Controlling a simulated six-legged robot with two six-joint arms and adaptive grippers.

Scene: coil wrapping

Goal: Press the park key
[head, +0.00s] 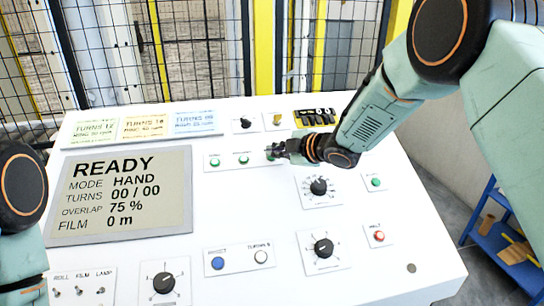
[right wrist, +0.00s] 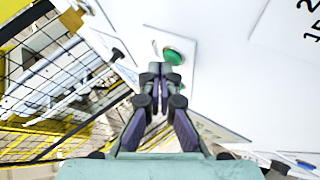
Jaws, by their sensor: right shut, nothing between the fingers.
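The white control panel (head: 225,185) has a row of three green keys: a left one (head: 215,162), a middle one (head: 244,159) and a right one partly hidden by my gripper. The labels are too small to read, so I cannot tell which is the park key. My right gripper (head: 273,152) is shut and empty, at the right end of that row. In the right wrist view a green key (right wrist: 173,56) lies just beyond the closed fingertips (right wrist: 160,70). I cannot tell whether they touch it. My left gripper is out of view.
A display (head: 120,195) reading READY fills the left of the panel. Dials (head: 319,187), a red key (head: 379,236), a blue key (head: 217,263) and toggle switches (head: 79,291) stand around. A mesh fence (head: 190,60) is behind; a blue rack (head: 505,245) stands right.

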